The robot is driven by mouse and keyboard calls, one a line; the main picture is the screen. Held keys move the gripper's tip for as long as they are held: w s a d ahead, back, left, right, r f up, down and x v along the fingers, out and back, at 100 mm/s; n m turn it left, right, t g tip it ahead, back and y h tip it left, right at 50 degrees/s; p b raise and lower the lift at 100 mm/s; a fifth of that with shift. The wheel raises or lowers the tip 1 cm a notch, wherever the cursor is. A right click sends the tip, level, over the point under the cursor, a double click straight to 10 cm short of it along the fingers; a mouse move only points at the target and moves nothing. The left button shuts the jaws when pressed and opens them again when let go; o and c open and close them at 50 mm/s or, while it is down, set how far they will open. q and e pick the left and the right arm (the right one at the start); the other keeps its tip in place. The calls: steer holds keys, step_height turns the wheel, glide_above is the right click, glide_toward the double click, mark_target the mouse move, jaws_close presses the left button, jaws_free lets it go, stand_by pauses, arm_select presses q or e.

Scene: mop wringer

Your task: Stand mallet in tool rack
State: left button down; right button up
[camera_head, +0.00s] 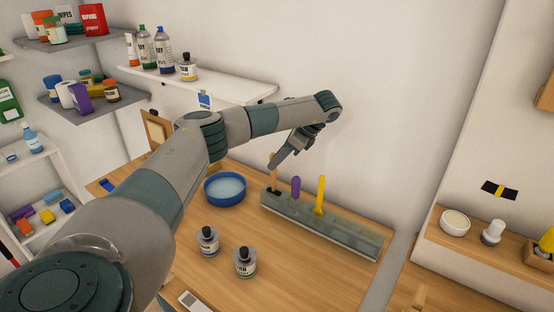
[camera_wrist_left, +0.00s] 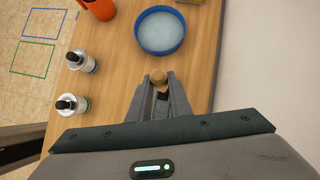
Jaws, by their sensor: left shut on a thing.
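My left gripper (camera_head: 276,161) is above the left end of the tool rack, pointing down, shut on a tan wooden piece that looks like the mallet's handle (camera_head: 273,173). The handle's rounded end (camera_wrist_left: 171,79) shows between the fingertips in the left wrist view. Below it, a dark part is at the rack's left end; I cannot tell whether it rests in a slot. The grey-green tool rack (camera_head: 345,236) is long and low on the wooden table. A purple-handled tool (camera_head: 296,186) and a yellow tool (camera_head: 320,193) stand upright in it. My right gripper is not in view.
A blue bowl (camera_head: 225,203) stands left of the rack; it also shows in the left wrist view (camera_wrist_left: 161,51). Two dark-capped bottles (camera_head: 208,241) (camera_head: 245,262) stand nearer. The wall is close behind the rack. The rack's right part looks empty.

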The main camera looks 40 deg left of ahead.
arm_select(q)
steer(key=shift+f+b, duration=1.1)
steer(key=shift+f, duration=0.75)
steer(key=c, duration=1.5)
jaws_free()
steer(key=shift+c, duration=0.2)
steer(key=b+v, duration=0.1)
steer(key=v, duration=1.6)
steer(key=shift+r, duration=0.25)
steer(key=shift+f, duration=0.1)
